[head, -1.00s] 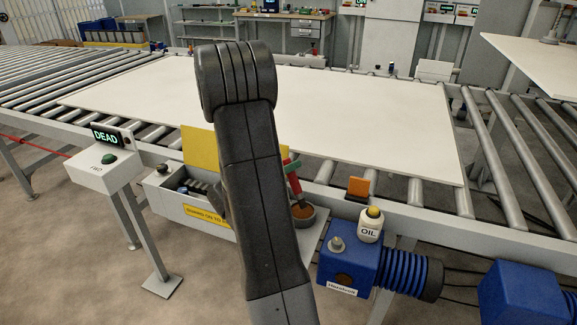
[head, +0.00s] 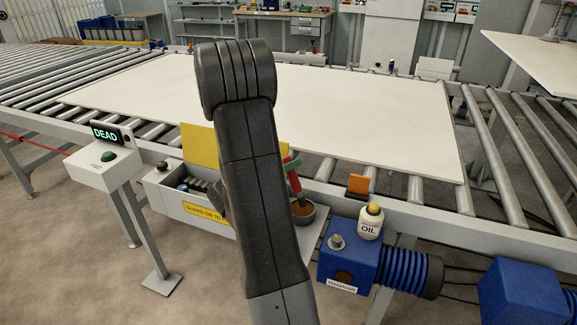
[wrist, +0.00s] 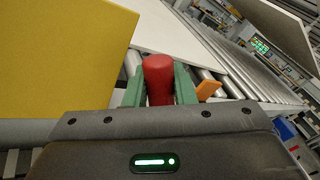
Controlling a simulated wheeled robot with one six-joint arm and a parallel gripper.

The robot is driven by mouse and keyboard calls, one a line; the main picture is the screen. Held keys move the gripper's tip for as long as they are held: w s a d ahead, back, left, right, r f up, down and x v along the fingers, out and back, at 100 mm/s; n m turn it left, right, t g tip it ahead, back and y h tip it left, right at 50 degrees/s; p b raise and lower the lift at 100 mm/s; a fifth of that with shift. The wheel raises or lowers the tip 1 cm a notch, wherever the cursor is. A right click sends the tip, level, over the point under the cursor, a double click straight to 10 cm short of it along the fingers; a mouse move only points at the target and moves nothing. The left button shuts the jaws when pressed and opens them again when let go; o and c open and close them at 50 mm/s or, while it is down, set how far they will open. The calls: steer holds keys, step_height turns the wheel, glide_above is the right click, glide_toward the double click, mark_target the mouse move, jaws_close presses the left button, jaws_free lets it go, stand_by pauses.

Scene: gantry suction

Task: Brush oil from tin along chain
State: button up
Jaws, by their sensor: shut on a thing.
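My gripper's green fingers (wrist: 158,85) are shut on the red handle of a brush (wrist: 159,78). In the head view, the brush (head: 294,181) hangs tilted beside my arm, its bristle end down at the small round tin (head: 303,219) of brown oil. I cannot tell whether the bristles touch the oil. The chain (head: 198,184) appears as dark links inside the open grey guard box (head: 160,199), left of my arm. My arm hides part of the box and chain.
A yellow guard panel (head: 199,147) stands at the box's back; it also fills the wrist view's left (wrist: 60,55). An orange flag (head: 358,186) stands on the rail. A white board (head: 350,115) covers the rollers.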

steer(key=shift+f+b, duration=0.4)
steer(key=shift+f, duration=0.25)
stand_by(1.2)
steer(key=shift+r+p, duration=2.7)
steer(key=shift+r, duration=0.9)
